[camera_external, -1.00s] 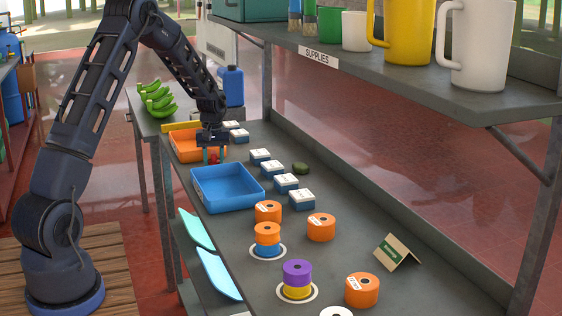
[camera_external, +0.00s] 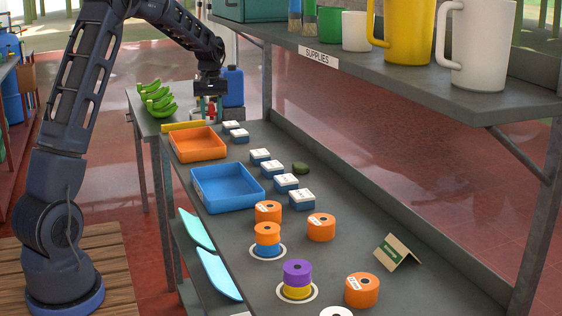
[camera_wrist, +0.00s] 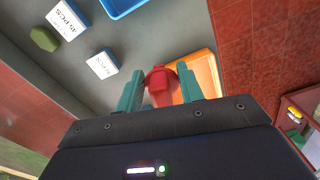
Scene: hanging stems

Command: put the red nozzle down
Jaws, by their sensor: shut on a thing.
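The red nozzle (camera_wrist: 161,84) is between the two teal fingers of my gripper (camera_wrist: 160,92) in the wrist view. My gripper is shut on it. In the external view my gripper (camera_external: 211,104) is raised above the far end of the bench, behind the orange tray. The nozzle shows there only as a small red patch (camera_external: 211,108) between the fingers. The orange tray (camera_external: 199,156) looks empty in the external view, and part of it shows behind the nozzle in the wrist view (camera_wrist: 208,72).
A blue tray (camera_external: 228,206) stands in front of the orange one. Several small white-topped boxes (camera_external: 260,155) line its right side. Orange rolls (camera_external: 268,210) stand nearer. A blue jug (camera_external: 233,85) and green bananas (camera_external: 157,100) are at the far end. The supplies shelf (camera_external: 400,75) overhangs the right side.

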